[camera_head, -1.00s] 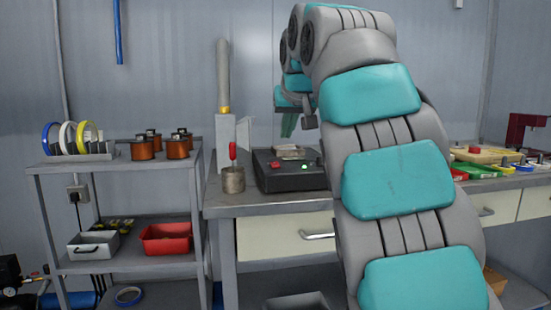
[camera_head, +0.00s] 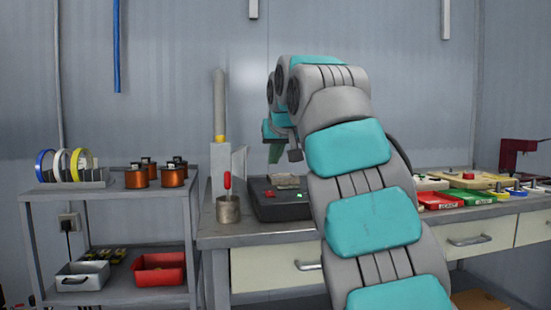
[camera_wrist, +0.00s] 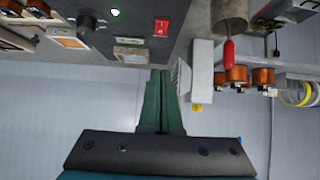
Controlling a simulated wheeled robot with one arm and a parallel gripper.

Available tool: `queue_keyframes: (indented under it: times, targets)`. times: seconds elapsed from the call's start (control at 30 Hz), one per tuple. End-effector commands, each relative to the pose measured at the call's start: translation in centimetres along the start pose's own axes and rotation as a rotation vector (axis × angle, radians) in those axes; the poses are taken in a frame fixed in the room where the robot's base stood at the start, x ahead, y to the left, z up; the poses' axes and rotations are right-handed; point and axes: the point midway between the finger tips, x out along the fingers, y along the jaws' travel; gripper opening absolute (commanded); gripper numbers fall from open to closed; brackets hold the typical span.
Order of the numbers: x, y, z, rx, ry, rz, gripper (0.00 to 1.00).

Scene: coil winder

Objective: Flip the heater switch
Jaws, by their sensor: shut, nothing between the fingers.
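A dark control box (camera_head: 264,210) stands on the workbench, partly hidden behind my arm. In the wrist view its face (camera_wrist: 138,20) carries a red switch (camera_wrist: 161,26) and a lit green lamp (camera_wrist: 115,12). The switch also shows small in the head view (camera_head: 269,195); I cannot tell its position. My gripper (camera_wrist: 160,73) is shut and empty. Its fingertips lie just short of the box in the wrist view, in line with the red switch but apart from it. In the head view my gripper (camera_head: 275,154) hangs above the box, fingers down.
A metal cup (camera_head: 228,210) with a red-handled tool (camera_head: 227,182) stands left of the box, before an upright grey pipe (camera_head: 219,100). A shelf (camera_head: 110,190) with copper coils (camera_head: 140,178) is at left. Coloured trays (camera_head: 465,197) lie on the bench at right.

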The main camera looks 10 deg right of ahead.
Motion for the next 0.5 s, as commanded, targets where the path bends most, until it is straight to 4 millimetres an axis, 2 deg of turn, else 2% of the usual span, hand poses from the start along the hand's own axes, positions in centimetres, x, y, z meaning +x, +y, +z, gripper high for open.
queue_keyframes:
  times: [0.03,0.2,0.4,0.5]
  targets:
    - [1.2,0.1,0.1,0.001,-0.003,0.001,0.00]
    - [4.2,0.2,0.2,0.002,-0.007,-0.001,0.00]
    - [6.9,0.1,0.1,0.002,-0.003,0.000,0.00]
    - [7.2,0.1,0.8,0.001,-0.002,0.000,0.00]
